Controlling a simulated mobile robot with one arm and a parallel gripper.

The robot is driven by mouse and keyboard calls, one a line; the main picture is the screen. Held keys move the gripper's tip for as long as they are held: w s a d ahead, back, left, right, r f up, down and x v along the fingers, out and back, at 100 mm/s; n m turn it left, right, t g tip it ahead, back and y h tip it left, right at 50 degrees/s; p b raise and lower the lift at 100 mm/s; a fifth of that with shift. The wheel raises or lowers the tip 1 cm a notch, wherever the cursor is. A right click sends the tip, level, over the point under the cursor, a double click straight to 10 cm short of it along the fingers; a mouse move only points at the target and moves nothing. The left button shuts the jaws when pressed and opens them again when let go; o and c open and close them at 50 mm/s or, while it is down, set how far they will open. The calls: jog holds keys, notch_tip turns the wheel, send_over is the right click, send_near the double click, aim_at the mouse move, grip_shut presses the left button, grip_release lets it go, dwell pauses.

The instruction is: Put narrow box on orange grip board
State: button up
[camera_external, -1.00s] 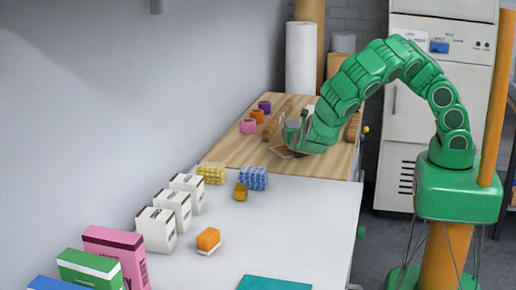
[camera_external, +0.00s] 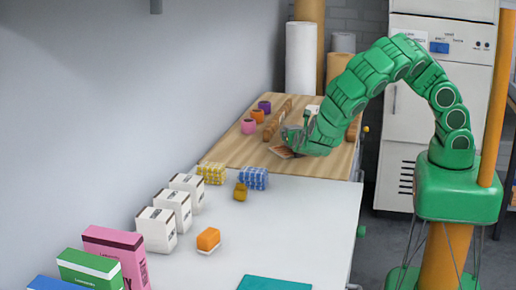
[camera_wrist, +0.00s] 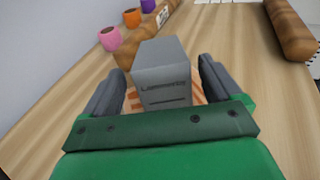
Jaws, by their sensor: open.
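The narrow box is a grey block with dark lettering (camera_wrist: 161,72), standing upright between my fingers in the wrist view. Orange striped edges of the grip board (camera_wrist: 132,104) show on both sides at its foot, so the box appears to be on the board. The board also shows as a brown-orange patch (camera_external: 282,152) on the wooden bench in the external view. My gripper (camera_wrist: 161,88) is open, with one dark finger on each side of the box and a gap visible beside it. In the external view my gripper (camera_external: 292,136) is low over the board and largely hides the box.
Pink (camera_external: 249,126), orange (camera_external: 257,116) and purple (camera_external: 264,107) cups stand left on the wooden bench. A brown roll (camera_wrist: 290,30) lies to the right in the wrist view. White boxes (camera_external: 156,229) and an orange block (camera_external: 208,239) are on the nearer white table.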

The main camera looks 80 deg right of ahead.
jog(key=shift+v, duration=4.05)
